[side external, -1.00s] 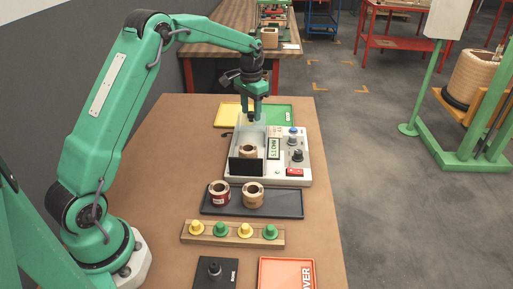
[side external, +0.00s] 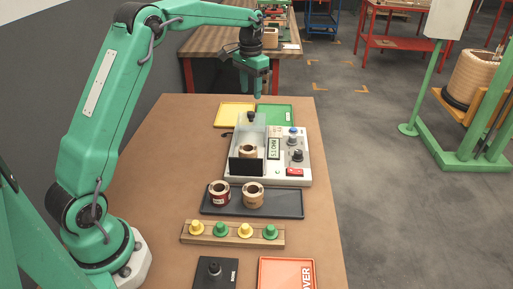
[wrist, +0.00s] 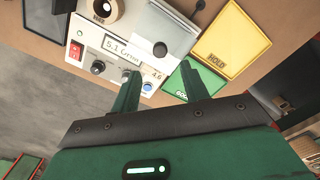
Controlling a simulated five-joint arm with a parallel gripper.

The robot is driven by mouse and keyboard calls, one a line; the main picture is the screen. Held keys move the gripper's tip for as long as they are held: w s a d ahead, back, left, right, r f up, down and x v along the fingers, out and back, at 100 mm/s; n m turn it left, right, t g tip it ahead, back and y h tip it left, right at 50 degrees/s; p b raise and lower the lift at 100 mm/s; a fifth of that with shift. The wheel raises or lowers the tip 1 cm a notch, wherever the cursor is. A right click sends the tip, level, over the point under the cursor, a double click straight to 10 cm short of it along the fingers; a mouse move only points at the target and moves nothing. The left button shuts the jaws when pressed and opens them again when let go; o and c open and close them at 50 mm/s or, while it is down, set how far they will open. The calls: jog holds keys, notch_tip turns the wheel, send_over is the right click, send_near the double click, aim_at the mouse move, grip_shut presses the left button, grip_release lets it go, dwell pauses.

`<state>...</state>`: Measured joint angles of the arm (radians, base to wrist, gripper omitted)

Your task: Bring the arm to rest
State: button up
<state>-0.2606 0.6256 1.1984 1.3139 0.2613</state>
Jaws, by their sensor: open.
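My gripper (side external: 257,93) is raised in the air above the far end of the work table, clear of everything. Its two fingers (wrist: 159,74) are apart and empty in the wrist view. Below it stands the grey tester (side external: 292,172) with a clear cover (side external: 252,133) that has a dark knob (side external: 250,117) on top. A tan coil (side external: 248,152) sits at the tester's left part, behind a dark front panel. In the wrist view the tester's display (wrist: 122,48) reads about 5.1.
A yellow tray (side external: 233,107) and a green tray (side external: 287,113) lie behind the tester, both empty. A dark tray (side external: 285,208) holds a red coil (side external: 219,194) and a tan coil (side external: 253,195). A wooden rack (side external: 270,240) carries yellow and green pegs. A red-orange mat (side external: 278,272) lies in front.

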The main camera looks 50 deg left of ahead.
dwell(0.3)
jog(key=s+d+r+t, duration=0.1)
jog(key=s+d+r, duration=0.35)
jog(key=s, duration=0.25)
jog(key=s+d+r+t, duration=0.2)
jog(key=s+d+r, duration=0.2)
jog(key=s+r, duration=0.25)
jog(key=s+d+f+t, duration=0.1)
jog(key=s+d+f, duration=0.1)
jog(key=s, duration=0.7)
jog(key=s+d+f+t, duration=0.1)
jog(key=s+d+f, duration=0.2)
jog(key=s, duration=0.6)
jog(key=shift+d+t, duration=0.3)
jog(key=shift+d, duration=0.15)
